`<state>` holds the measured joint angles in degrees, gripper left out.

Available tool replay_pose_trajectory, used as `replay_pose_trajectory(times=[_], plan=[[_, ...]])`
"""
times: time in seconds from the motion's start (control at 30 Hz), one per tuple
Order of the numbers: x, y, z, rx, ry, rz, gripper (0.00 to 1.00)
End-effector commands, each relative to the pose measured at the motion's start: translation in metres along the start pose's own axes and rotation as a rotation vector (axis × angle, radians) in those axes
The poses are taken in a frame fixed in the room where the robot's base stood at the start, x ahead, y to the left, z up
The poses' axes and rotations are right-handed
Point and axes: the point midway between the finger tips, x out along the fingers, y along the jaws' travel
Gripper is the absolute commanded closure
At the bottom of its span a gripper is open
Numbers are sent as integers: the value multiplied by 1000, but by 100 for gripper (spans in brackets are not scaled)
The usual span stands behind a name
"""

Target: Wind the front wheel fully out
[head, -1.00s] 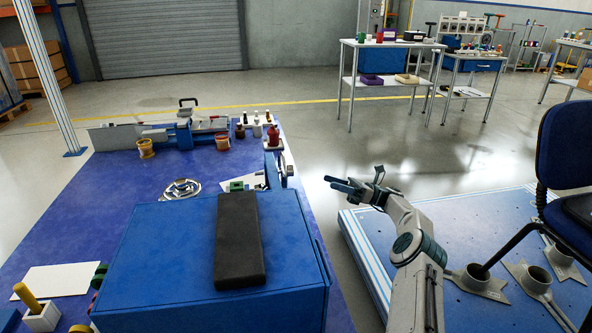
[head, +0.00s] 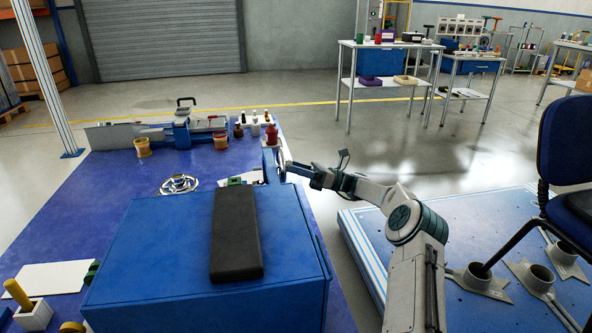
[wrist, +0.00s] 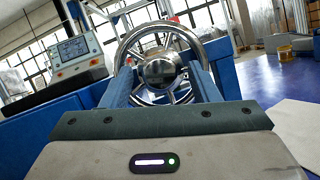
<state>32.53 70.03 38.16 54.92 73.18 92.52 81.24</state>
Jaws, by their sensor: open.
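A shiny steel handwheel with spokes and a round hub (wrist: 160,72) faces my gripper in the wrist view. My gripper (wrist: 163,84) is open, with one blue finger on each side of the hub and nothing held between them. I cannot tell whether the fingers touch the wheel or its spokes. In the head view my gripper (head: 297,170) is at the right edge of the bench, pointing left. The wheel there is seen nearly edge-on and is mostly hidden.
A blue box (head: 160,250) with a black pad (head: 236,235) stands on the blue bench, left of my arm. A loose silver ring (head: 179,184) lies beyond it. A display unit (wrist: 76,52) is left of the wheel. A chair (head: 566,150) stands right.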

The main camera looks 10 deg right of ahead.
Motion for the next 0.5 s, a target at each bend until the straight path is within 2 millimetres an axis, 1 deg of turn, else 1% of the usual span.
replay_pose_trajectory(times=[0.13, 0.17, 0.2, 0.27, 0.3, 0.33, 0.5], plan=[[0, 0, 0, 0, 0, 0, 45], [0, 0, 0, 0, 0, 0, 48], [0, 0, 0, 0, 0, 0, 59], [0, 0, 0, 0, 0, 0, 75], [0, 0, 0, 0, 0, 0, 86], [0, 0, 0, 0, 0, 0, 90], [0, 0, 0, -4, 0, 2, 90]])
